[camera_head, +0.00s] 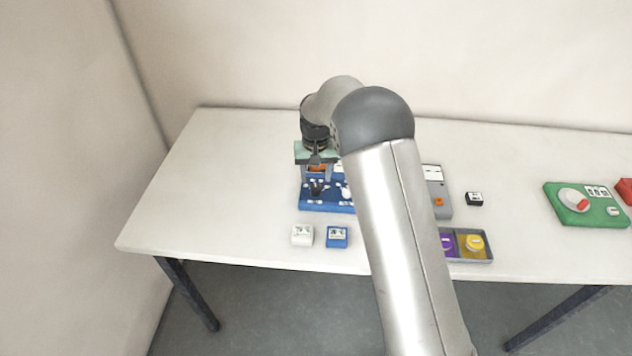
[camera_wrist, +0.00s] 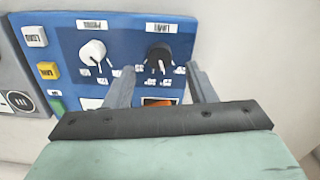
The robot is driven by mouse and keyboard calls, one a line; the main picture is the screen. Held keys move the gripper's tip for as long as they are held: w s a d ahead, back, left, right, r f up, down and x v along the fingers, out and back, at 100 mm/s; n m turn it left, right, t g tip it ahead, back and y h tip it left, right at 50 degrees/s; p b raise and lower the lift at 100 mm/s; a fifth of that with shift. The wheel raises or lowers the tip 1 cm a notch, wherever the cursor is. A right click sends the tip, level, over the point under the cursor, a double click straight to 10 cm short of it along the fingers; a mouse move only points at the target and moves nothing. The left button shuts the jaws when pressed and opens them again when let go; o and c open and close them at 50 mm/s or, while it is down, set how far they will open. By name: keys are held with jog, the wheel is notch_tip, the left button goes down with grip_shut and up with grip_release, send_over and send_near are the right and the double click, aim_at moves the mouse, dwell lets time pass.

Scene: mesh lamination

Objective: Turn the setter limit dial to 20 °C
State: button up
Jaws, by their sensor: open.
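The blue setter panel (camera_wrist: 125,38) fills the upper middle of the wrist view; it also shows in the head view (camera_head: 309,206). Its black limit dial (camera_wrist: 158,57), under the label LIMIT (camera_wrist: 162,27), has small scale marks around its lower side, too blurred to read. In the head view the black dial (camera_head: 317,189) is on the panel's left part. A white dial (camera_wrist: 92,52) sits beside it. My gripper (camera_wrist: 160,69) is open and empty, its fingertips apart on either side of the black dial's lower part. I cannot tell whether they touch the panel.
White, yellow (camera_wrist: 48,70) and green buttons line the panel's side. An orange piece (camera_wrist: 160,101) shows between my fingers. White (camera_head: 302,236) and blue (camera_head: 337,237) blocks lie in front. A tray (camera_head: 487,259) and green panel (camera_head: 567,212) stand right. The table's left side is clear.

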aim_at(316, 187)
jog(key=shift+f+p, duration=0.4)
jog(key=shift+f, duration=1.9)
jog(key=shift+c, duration=0.2)
jog(key=c, duration=0.9)
